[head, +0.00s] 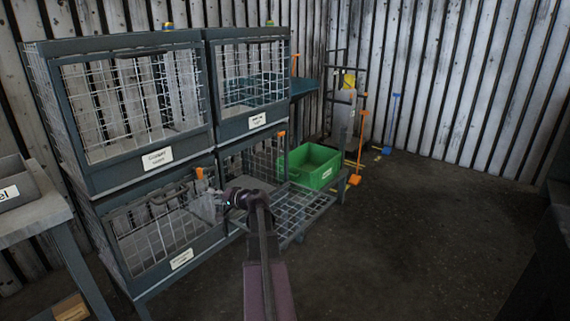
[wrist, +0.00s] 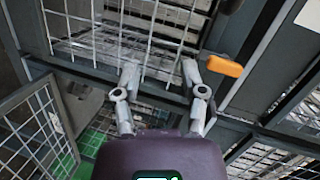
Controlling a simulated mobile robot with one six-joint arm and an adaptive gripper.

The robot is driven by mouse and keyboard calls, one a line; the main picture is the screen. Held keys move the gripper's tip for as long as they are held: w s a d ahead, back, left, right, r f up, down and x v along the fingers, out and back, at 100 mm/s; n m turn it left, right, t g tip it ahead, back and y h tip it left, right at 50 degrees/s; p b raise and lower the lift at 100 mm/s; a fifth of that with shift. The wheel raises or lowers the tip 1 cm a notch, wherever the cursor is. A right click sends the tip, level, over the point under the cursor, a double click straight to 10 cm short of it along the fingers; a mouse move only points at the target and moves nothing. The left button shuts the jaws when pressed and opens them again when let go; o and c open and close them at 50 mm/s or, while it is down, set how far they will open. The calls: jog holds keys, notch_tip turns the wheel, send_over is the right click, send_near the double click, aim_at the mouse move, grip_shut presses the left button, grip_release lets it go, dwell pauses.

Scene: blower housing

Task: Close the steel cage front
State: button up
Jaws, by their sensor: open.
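The steel cages stand in two stacked rows at the left in the head view. The lower right cage (head: 222,158) has its mesh front (head: 300,212) lowered, lying about level and sticking out toward the room. The other fronts in view, such as the upper left one (head: 160,157) and the lower left one (head: 184,258), look upright. My gripper (head: 232,200) is beside the lower left cage, near the lowered front's left side. In the wrist view my gripper (wrist: 160,72) is open and empty, its fingers before a mesh panel (wrist: 115,45). I cannot tell whether they touch it.
A green crate (head: 325,178) stands behind the lowered front. An orange piece (wrist: 224,66) is right of my fingers in the wrist view. A grey table (head: 35,212) is at the far left. Long-handled tools (head: 393,120) lean at the back wall. The floor (head: 430,240) at right is clear.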

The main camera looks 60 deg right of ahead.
jog(key=c, duration=0.5)
jog(key=shift+s+d+f, duration=0.15)
jog(key=shift+d+f, duration=0.05)
jog(key=shift+d, duration=0.05)
grip_shut()
jog(key=s+d+f+m+h+b, duration=0.1)
jog(key=s+d+f+m+b, duration=0.5)
jog(key=s, duration=0.5)
jog(key=s+d+f+m+g+h+b, duration=0.1)
jog(key=s+d+f+m+b, duration=0.5)
jog(key=s+d+m, duration=0.3)
jog(key=s+d+f+m+b, duration=0.6)
jog(key=s+d, duration=0.4)
jog(key=s, duration=0.3)
notch_tip(320, 180, down, 2)
jog(key=shift+s+f+m+g+h, duration=0.15)
jog(key=shift+m+g+h, duration=0.25)
jog(key=shift+m, duration=0.5)
